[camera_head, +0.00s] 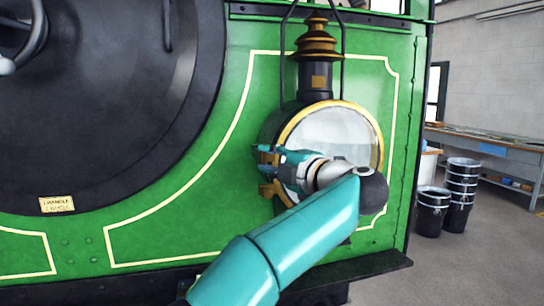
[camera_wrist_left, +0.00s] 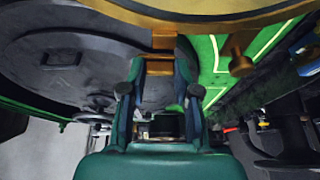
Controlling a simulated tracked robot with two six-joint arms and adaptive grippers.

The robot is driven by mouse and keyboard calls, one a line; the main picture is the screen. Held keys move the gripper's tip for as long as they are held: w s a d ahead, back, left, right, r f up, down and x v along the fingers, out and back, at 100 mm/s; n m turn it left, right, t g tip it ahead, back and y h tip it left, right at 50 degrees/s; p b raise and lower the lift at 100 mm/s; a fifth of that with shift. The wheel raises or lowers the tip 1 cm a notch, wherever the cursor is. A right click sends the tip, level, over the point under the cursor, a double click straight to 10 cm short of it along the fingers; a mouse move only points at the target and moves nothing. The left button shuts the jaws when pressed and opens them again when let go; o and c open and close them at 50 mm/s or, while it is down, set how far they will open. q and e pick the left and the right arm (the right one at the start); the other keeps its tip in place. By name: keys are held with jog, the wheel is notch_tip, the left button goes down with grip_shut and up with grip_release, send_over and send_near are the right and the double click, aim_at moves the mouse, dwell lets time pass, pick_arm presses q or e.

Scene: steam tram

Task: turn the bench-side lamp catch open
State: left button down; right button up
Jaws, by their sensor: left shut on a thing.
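The lamp (camera_head: 340,128) has a round glass, a brass rim and a stepped chimney, and stands on the green front of the tram. My left gripper (camera_head: 272,156) is at the left edge of its rim, shut on a small brass piece that looks like the lamp catch (camera_head: 264,148). In the left wrist view the brass catch (camera_wrist_left: 160,66) sits between the two fingers of my left gripper (camera_wrist_left: 159,76). My left arm hides the lower part of the lamp. My right gripper is not in view.
A second brass fitting (camera_head: 266,190) lies just below the gripper. The dark round smokebox door (camera_head: 110,110) is at the left. A workbench (camera_head: 490,145) and stacked black buckets (camera_head: 460,182) stand at the right, with open floor in front.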

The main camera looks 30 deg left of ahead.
pick_arm(q)
jog(key=shift+d+r+n, duration=0.1)
jog(key=shift+r+n, duration=0.2)
jog(key=c, duration=1.3)
grip_release()
jog(key=o, duration=0.5)
jog(key=shift+w+d, duration=0.1)
jog(key=shift+w, duration=0.1)
jog(key=shift+c, duration=0.2)
jog(key=shift+f, duration=0.15)
jog(key=v, duration=1.2)
jog(key=shift+r, duration=0.25)
jog(key=shift+w, duration=0.1)
